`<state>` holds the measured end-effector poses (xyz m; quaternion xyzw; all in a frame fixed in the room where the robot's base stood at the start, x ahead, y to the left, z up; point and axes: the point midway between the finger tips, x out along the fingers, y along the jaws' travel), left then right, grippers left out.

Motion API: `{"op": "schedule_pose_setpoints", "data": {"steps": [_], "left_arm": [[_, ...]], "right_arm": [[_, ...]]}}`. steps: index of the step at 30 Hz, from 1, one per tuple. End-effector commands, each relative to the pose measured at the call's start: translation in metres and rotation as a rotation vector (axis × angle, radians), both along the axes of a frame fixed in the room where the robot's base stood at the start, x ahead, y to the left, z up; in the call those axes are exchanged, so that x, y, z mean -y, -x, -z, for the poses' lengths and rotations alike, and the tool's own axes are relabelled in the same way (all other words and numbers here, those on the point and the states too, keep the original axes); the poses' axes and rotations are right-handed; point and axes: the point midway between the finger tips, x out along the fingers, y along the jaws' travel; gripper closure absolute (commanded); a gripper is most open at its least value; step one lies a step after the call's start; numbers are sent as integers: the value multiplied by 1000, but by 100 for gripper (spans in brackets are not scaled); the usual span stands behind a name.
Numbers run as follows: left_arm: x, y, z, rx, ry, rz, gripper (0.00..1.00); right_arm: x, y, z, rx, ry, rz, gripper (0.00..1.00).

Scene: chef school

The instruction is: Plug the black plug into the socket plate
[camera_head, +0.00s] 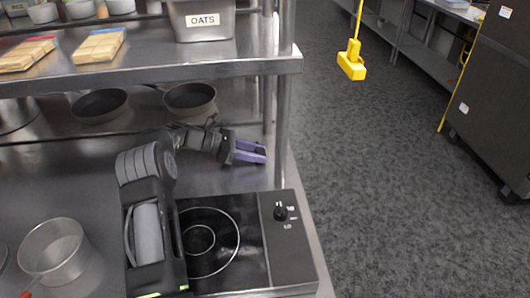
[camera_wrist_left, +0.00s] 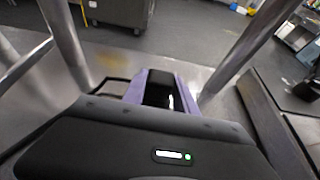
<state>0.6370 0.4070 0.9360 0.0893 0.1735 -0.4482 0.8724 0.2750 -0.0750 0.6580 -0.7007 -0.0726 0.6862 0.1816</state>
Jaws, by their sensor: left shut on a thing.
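My left gripper (camera_head: 255,151) reaches across the steel counter, beneath the shelf edge and close to the right-hand shelf post. Its purple fingers point right. In the left wrist view, the fingers of my left gripper (camera_wrist_left: 161,88) are shut around a dark block, which looks like the black plug (camera_wrist_left: 158,88). Most of the plug is hidden between the fingers, and its prongs cannot be made out. I cannot pick out the socket plate in either view. My right gripper is not in view.
A cooktop (camera_head: 288,250) lies before the gripper. Metal posts (camera_head: 284,110) and the shelf (camera_head: 150,74) stand close to the arm. Two dark pans (camera_head: 190,97) sit under the shelf; a pot (camera_head: 55,252) stands at left. Open floor (camera_head: 390,180) lies to the right.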

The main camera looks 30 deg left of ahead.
Motion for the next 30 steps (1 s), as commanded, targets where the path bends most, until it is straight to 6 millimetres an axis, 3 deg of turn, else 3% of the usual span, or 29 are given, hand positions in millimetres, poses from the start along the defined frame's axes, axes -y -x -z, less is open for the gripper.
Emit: {"op": "schedule_pose_setpoints", "data": {"steps": [14, 15, 24, 30], "left_arm": [[-6, 5, 2, 0, 0, 1, 100], [-6, 5, 2, 0, 0, 1, 65], [-6, 5, 2, 0, 0, 1, 41], [-6, 5, 3, -1, -1, 1, 41]], "right_arm": [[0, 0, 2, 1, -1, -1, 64], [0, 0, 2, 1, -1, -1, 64], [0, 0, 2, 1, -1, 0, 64], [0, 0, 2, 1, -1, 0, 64]]}}
